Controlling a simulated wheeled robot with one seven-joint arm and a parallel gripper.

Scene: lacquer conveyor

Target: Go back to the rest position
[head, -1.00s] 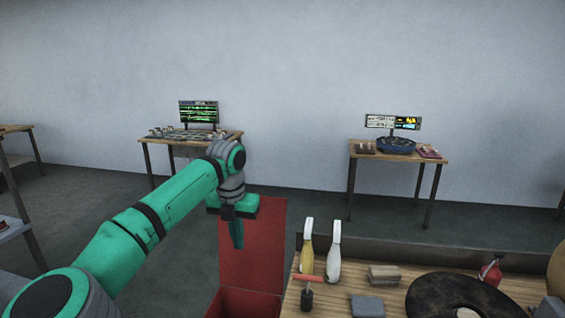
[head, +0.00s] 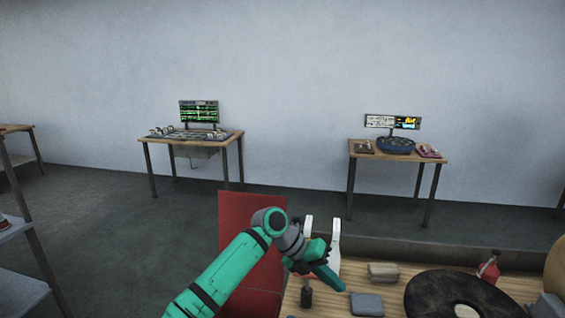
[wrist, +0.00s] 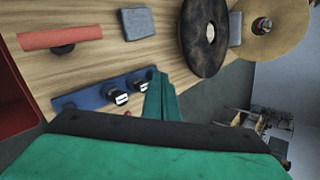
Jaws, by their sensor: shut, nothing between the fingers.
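My gripper (head: 328,278) is green and, in the head view, hangs above the near left part of the wooden workbench (head: 515,285), pointing down and to the right. Its fingers (wrist: 161,98) show in the wrist view closed together with nothing between them. The gripper hides part of the bottles behind it: a white bottle (head: 336,238) and another pale one (head: 308,227). Below it in the wrist view lies a blue rack (wrist: 90,93) holding small dark and white items.
A red container (head: 237,212) stands left of the bench. On the bench are a roller with a red sleeve (wrist: 60,37), a grey block (head: 367,304), a tan block (head: 384,272), a dark disc (head: 420,295) and a red bottle (head: 488,267). Two tables with screens stand at the back wall.

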